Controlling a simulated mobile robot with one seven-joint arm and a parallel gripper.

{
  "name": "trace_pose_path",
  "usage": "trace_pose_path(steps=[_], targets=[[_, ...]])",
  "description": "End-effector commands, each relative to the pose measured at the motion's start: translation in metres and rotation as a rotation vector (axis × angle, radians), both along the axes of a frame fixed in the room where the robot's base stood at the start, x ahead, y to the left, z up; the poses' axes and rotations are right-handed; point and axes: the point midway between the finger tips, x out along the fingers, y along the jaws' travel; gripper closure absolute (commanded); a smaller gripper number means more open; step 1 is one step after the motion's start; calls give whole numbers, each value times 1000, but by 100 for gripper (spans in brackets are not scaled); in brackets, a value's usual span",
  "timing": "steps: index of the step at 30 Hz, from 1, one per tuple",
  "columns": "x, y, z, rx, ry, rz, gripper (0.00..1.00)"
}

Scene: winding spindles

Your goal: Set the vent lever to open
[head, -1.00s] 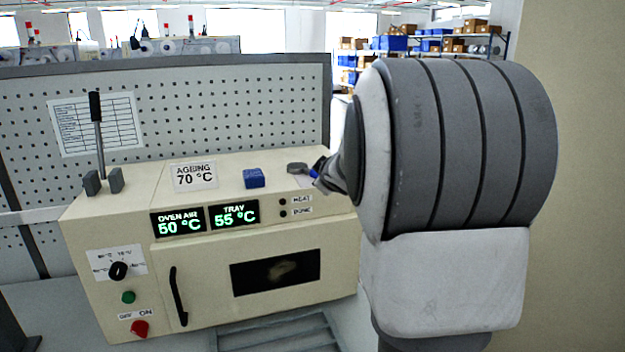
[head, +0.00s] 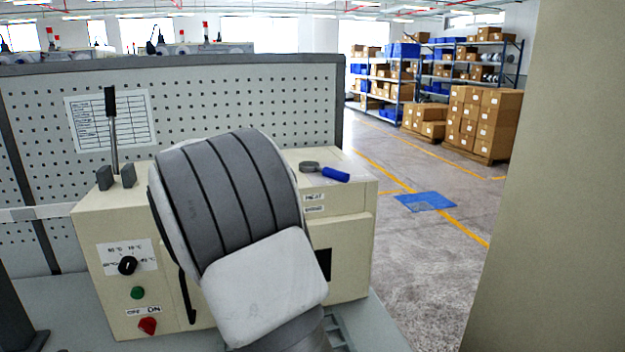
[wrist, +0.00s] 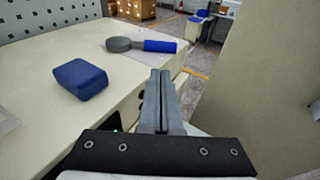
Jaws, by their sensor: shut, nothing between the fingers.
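The vent lever (head: 113,130) stands nearly upright between two grey blocks at the left end of the cream oven's top, with a black handle. The oven (head: 85,235) stands against the pegboard. My gripper (wrist: 161,75) shows in the wrist view, shut and empty, over the front edge of the oven top. It is well to the right of the lever and apart from it. In the head view my arm hides the gripper, the displays and much of the oven door. The lever is not in the wrist view.
A blue block (wrist: 80,79) and a blue-handled round tool (wrist: 158,46) lie on the oven top. A beige wall (head: 550,200) stands at the right.

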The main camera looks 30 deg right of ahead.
Motion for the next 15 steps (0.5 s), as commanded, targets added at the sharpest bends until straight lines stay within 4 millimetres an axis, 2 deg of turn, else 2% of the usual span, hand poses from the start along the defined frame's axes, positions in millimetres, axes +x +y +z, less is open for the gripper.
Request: trace_pose_path(steps=[5,15], targets=[[6,-25,-4,1,1,-6,100],[28,-92,-19,3,1,-5,100]])
